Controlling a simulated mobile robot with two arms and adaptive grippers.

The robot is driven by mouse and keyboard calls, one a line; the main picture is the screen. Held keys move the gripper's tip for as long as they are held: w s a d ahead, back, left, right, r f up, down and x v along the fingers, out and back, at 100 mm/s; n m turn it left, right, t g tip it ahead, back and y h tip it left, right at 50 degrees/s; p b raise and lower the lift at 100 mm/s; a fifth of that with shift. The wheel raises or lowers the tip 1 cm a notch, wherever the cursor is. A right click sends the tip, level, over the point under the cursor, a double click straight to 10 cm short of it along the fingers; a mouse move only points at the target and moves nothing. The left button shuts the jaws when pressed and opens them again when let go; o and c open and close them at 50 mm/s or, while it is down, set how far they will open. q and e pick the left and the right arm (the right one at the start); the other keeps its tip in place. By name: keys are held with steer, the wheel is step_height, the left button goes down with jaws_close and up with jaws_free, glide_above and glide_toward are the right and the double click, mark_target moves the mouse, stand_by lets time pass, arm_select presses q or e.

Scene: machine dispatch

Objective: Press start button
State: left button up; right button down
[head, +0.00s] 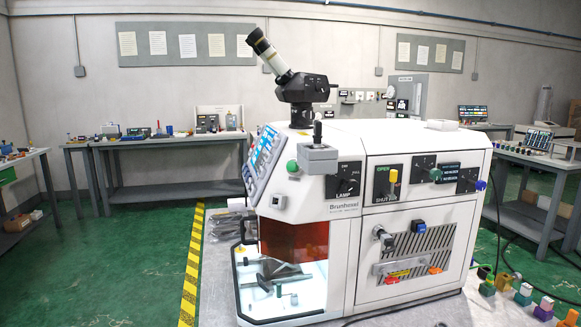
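A white machine (340,220) marked "Brunhessl" stands in the middle on a grey surface. No control reads clearly as a start button. A green round knob (292,166) sits on the machine's front left corner, beside a grey box with a joystick (318,145). A tilted blue-lit screen panel (263,155) faces left. The side face has a lamp dial (343,181), a yellow-topped shutter lever (392,182) and a green knob (435,174). Neither of my grippers is in view.
A microscope eyepiece (270,52) rises from the machine's top. A lit chamber (285,285) with an orange window is at its lower front. Benches (165,145) line the back wall. Several small coloured items (523,294) lie at right. Green floor (120,260) is clear at left.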

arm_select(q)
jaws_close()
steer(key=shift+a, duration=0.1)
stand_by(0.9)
